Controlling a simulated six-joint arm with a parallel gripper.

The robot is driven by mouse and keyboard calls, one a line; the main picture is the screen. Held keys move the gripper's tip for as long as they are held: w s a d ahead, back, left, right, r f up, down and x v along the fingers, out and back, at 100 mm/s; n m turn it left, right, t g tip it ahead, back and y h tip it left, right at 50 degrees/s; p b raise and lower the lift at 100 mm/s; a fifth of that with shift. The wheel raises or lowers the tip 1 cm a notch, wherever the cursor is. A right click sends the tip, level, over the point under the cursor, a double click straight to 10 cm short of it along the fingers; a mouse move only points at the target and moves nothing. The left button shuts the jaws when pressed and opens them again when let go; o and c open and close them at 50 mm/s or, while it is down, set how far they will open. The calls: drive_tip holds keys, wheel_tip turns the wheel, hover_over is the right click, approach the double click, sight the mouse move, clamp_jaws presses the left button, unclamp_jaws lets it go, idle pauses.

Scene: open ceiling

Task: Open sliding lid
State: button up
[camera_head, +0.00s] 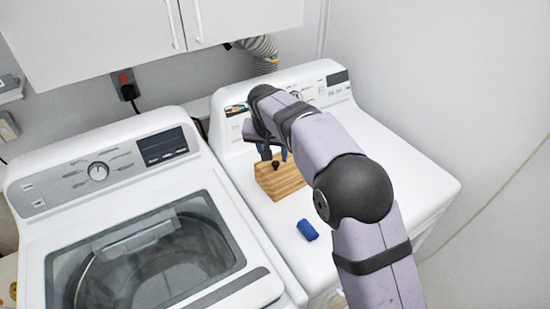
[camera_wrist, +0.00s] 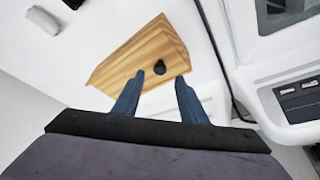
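A wooden box (camera_head: 282,182) with a slanted top stands on the white dryer. It also shows in the wrist view (camera_wrist: 118,70). A small black knob (camera_wrist: 159,67) sticks out from its top face; it shows small in the head view (camera_head: 276,163). My gripper (camera_wrist: 160,77) is open, its two blue fingers apart. In the wrist view the knob appears between and just beyond the fingertips, with nothing held. Whether the fingers touch the wood cannot be told. My arm partly covers the gripper in the head view.
A small blue object (camera_head: 307,230) lies on the dryer (camera_head: 405,190) in front of the box. A washing machine (camera_head: 225,205) with a glass lid stands to the left. Control panels rise behind, and cabinets (camera_head: 120,35) hang above. The dryer's right side looks clear.

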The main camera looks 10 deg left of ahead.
sight(276, 163)
drive_tip(key=shift+p+x, duration=0.95)
drive_tip(key=shift+x, duration=1.6)
